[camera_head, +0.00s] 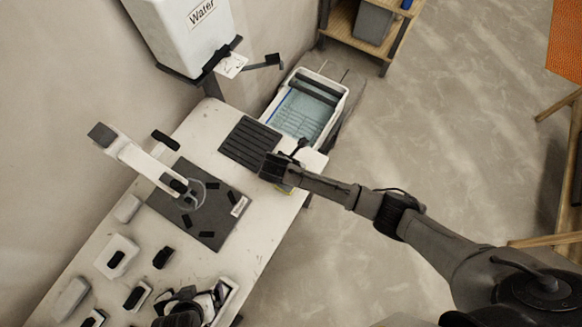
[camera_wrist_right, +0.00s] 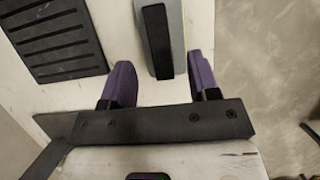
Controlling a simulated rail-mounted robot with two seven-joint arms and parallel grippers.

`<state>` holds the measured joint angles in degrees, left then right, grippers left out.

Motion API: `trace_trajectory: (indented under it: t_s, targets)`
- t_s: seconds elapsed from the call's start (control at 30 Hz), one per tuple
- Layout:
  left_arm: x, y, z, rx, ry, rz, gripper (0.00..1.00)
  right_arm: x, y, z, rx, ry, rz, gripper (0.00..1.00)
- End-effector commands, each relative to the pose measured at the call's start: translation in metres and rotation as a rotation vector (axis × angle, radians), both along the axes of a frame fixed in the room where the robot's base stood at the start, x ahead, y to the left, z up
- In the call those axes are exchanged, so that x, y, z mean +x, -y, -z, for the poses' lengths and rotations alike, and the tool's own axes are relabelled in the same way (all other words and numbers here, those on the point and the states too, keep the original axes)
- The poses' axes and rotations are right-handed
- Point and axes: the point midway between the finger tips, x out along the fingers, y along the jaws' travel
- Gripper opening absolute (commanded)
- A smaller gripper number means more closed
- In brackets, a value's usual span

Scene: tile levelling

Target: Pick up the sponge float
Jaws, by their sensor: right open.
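The sponge float, a pale grey board with a long black handle (camera_wrist_right: 156,40), lies on the white bench in the right wrist view. My right gripper (camera_wrist_right: 161,58) is open, its two purple fingers on either side of the handle's near end, with clear gaps to both. In the head view my right gripper (camera_head: 283,170) is above the bench's right edge by the ribbed black mat; it hides most of the float, and only a yellowish sliver (camera_head: 283,187) shows below it. My left gripper (camera_head: 197,304) is at the bottom of the head view, its jaws unclear.
The ribbed black mat (camera_head: 250,143) lies left of my right gripper. A wash tub (camera_head: 312,112) stands beyond. A dark board (camera_head: 215,222) with a clamp-like arm (camera_head: 140,160) lies mid-bench. Several black-handled tools, including one white float (camera_head: 117,257), lie at the near left.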

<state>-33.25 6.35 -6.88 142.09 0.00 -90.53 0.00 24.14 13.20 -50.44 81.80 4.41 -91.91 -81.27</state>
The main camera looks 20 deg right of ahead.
Motion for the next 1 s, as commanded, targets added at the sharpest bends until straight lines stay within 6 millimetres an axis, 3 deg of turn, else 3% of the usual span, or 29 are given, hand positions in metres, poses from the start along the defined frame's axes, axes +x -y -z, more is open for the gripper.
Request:
trace_trajectory:
  t_s: [0.43, 0.8, 1.0]
  targets:
    - [0.0, -0.003, 0.005, 0.012, 0.001, 0.009, 0.96, 0.009, 0.014, 0.044, 0.0, 0.0, 0.001, 0.55]
    - [0.0, -0.004, 0.006, 0.014, 0.001, 0.009, 0.96, 0.011, 0.016, 0.049, 0.001, 0.001, 0.0, 0.55]
    - [0.0, -0.002, 0.006, 0.008, 0.001, 0.005, 0.96, 0.011, 0.016, 0.049, 0.001, 0.001, 0.0, 0.36]
